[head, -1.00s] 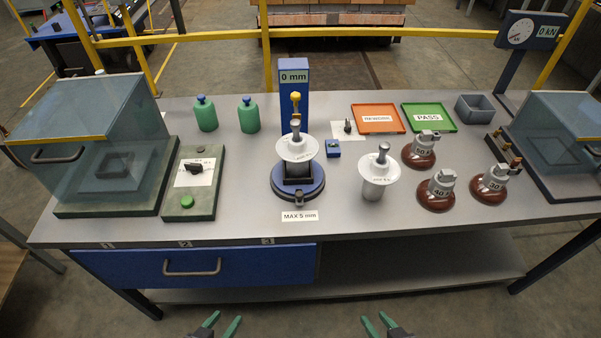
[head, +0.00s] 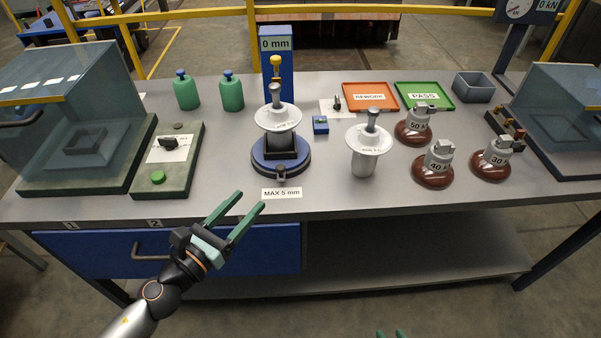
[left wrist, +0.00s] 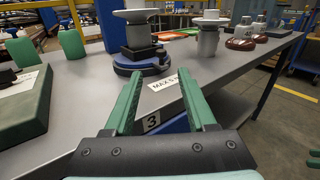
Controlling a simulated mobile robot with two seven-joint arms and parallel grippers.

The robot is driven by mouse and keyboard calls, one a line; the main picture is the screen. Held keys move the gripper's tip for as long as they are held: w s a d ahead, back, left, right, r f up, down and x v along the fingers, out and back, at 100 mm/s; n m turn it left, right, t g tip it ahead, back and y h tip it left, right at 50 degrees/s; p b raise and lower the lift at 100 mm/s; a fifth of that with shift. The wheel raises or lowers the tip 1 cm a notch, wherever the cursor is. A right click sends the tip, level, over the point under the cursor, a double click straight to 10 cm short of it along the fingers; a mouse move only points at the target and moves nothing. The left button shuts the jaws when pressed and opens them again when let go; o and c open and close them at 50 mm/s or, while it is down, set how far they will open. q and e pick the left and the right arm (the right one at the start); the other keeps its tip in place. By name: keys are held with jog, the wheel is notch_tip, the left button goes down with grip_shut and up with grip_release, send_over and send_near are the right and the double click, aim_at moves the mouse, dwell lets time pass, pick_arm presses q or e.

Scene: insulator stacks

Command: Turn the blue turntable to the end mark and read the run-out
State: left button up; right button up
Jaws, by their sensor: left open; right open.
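The blue turntable (head: 265,168) stands near the middle of the bench with a grey and white insulator (head: 278,124) upright on it. It also shows in the left wrist view (left wrist: 140,66). A blue post (head: 288,52) behind it reads "0 mm", with a yellow-topped probe (head: 276,66) at the insulator's top. A "MAX 5 mm" label (head: 282,193) lies in front. My left gripper (head: 252,201) is open and empty at the bench's front edge, short of the turntable; its green fingers show in the left wrist view (left wrist: 158,95). My right gripper (head: 389,334) is barely in view at the bottom edge.
A second insulator (head: 368,146) stands right of the turntable, with several brown-based weights (head: 433,173) beyond. Behind are an orange tray (head: 388,102) and a green PASS tray (head: 450,100). A switch box (head: 151,190) and two green bottles (head: 231,95) are left.

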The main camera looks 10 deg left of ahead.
aim_at(278, 170)
pick_arm(q)
jog(key=w, duration=0.1)
jog(key=p, duration=0.1)
jog(key=w+d, duration=0.1)
jog(key=shift+w+r+m+p, duration=0.3)
jog(key=shift+w+r, duration=0.05)
jog(key=p+x, duration=0.1)
jog(key=x, duration=0.7)
jog(key=shift+d+f+p, duration=0.1)
jog(key=shift+f+p, duration=0.1)
jog(key=shift+p, duration=0.1)
jog(key=shift+x, duration=0.8)
pick_arm(e)
jog(key=shift+s+d+r+h, duration=0.15)
jog(key=shift+s+d+r, duration=0.1)
jog(key=shift+d+r, duration=0.25)
jog(key=shift+s+d+r+h, duration=0.15)
jog(key=shift+s+d+r, duration=0.1)
jog(key=shift+d+r, duration=0.15)
pick_arm(q)
jog(key=c, duration=0.6)
grip_shut()
pick_arm(e)
jog(key=shift+w, duration=0.25)
jog(key=shift+r, duration=0.1)
